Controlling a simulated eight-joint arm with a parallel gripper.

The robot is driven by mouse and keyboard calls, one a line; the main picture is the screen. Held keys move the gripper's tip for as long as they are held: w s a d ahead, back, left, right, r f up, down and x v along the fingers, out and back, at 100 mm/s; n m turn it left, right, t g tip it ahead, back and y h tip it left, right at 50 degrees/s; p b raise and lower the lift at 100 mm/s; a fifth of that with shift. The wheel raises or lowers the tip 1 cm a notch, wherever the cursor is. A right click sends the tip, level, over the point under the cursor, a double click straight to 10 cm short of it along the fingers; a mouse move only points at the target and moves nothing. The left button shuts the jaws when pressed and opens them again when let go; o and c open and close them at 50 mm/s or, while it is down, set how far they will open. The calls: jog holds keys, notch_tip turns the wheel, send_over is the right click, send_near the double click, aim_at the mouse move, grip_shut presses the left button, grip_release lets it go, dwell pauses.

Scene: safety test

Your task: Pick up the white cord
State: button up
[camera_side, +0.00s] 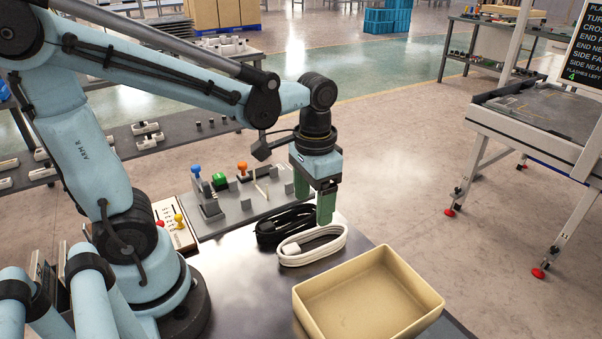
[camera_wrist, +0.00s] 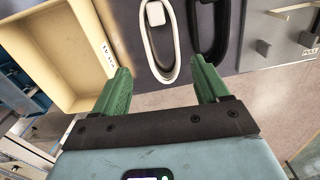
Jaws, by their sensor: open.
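The white cord (camera_side: 312,246) lies coiled in a flat oval on the dark table, in front of a coiled black cord (camera_side: 284,224). In the wrist view the white cord (camera_wrist: 147,48) is an upright loop with a pale plug end inside it, and the black cord (camera_wrist: 223,35) is to its right. My gripper (camera_side: 315,200) points down just above the far side of the cords, with green fingers. In the wrist view my gripper (camera_wrist: 160,85) is open and empty, and the white loop's end shows between the fingertips. The exact height above the cords is hard to tell.
A tan open box (camera_side: 368,295), empty, stands at the table's front right; it also shows in the wrist view (camera_wrist: 60,55). A grey fixture board (camera_side: 235,215) with coloured knobs is behind the cords. Bare table lies left of the box.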

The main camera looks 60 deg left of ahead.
send_over(308, 240)
jog(key=f, duration=0.5)
jog(key=shift+w+d+f, duration=0.1)
jog(key=shift+w+d, duration=0.1)
jog(key=shift+w, duration=0.1)
jog(key=shift+s+a+f, duration=0.1)
jog(key=shift+s+f, duration=0.05)
jog(key=shift+f, duration=1.2)
jog(key=shift+s+a+f, duration=0.1)
jog(key=shift+s+f, duration=0.05)
jog(key=shift+f, duration=1.2)
jog(key=c, duration=0.8)
jog(key=shift+c, duration=0.2)
jog(key=shift+r, duration=0.15)
